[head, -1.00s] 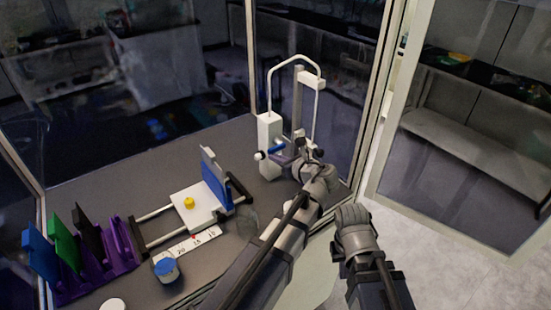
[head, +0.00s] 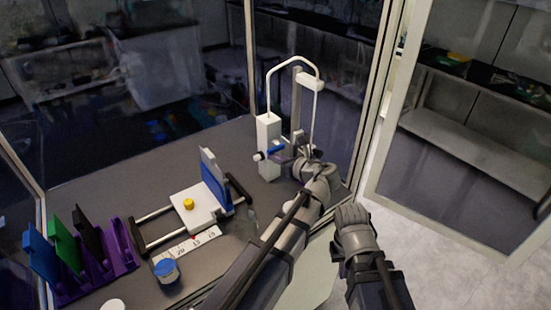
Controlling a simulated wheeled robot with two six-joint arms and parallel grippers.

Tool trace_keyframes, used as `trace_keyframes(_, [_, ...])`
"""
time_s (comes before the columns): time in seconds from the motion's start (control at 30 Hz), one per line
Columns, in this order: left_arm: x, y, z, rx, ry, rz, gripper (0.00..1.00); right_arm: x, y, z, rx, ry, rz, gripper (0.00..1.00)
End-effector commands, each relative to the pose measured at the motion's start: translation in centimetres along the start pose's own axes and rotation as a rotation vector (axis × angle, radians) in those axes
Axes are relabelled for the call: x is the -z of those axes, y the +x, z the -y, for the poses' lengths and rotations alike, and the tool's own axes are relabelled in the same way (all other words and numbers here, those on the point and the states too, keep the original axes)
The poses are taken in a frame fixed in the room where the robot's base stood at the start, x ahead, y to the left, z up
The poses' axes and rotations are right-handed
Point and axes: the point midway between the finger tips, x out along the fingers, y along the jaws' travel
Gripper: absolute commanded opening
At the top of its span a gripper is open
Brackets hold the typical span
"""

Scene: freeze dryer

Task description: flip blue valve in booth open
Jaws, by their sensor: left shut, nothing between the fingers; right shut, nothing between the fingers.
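The blue valve (head: 275,149) is a small blue handle low on the white post of a stand (head: 268,130) with a bent white tube, at the back right of the booth. My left gripper (head: 299,153) is shut and empty, just right of the valve and close to the stand's lower part. I cannot tell whether it touches the stand. My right gripper (head: 350,212) points away from the camera outside the booth, to the right of my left arm; its fingertips are hidden.
In the booth are a white slide with a blue plate (head: 216,190), a purple rack (head: 118,250) with coloured panels, a ruler strip (head: 186,246) and a blue-lidded jar (head: 166,269). A booth frame post (head: 376,90) stands right of the stand. Floor at right is clear.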

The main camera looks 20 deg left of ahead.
Motion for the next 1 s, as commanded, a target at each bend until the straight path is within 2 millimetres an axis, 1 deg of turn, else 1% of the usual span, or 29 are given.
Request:
trace_keyframes(0.17, [-0.3,-0.1,0.0,-0.017,0.047,0.001,0.00,0.0,-0.2,0.0,0.000,0.000,0.000,0.00])
trace_keyframes(0.37, [-0.7,-0.2,-0.1,-0.054,0.155,0.001,0.00,0.0,-0.5,-0.1,0.000,0.000,0.000,0.00])
trace_keyframes(0.8, [-2.5,-0.8,-0.1,-0.188,0.541,-0.003,0.00,-0.1,-1.1,-0.1,0.000,0.000,0.000,0.00])
trace_keyframes(1.0, [-3.2,-1.1,0.0,-0.186,0.534,0.001,0.00,-0.1,-1.8,-0.2,0.000,-0.001,0.000,0.00])
